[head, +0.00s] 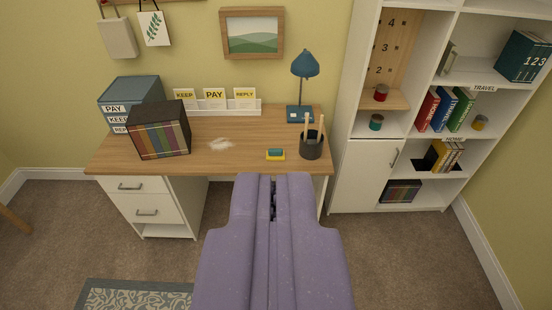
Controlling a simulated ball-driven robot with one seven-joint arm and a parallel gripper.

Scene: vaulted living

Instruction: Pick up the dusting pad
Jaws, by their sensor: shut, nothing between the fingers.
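The dusting pad (276,154) is a small block, blue-green on top and yellow below. It lies near the front edge of the wooden desk (240,128), just left of a dark pencil cup. My gripper (273,183) shows in purple at the lower middle of the view. Its two fingers are shut with nothing between them. In the picture, the fingertips are just below the pad and apart from it. A pale dusty patch (220,144) lies on the desk to the left of the pad.
The dark pencil cup (311,146) with light sticks stands close right of the pad. A blue lamp (304,66) stands behind. A box of files (159,130) sits at the desk's left. A white shelf unit (365,176) stands at right. Carpet in front is mostly free.

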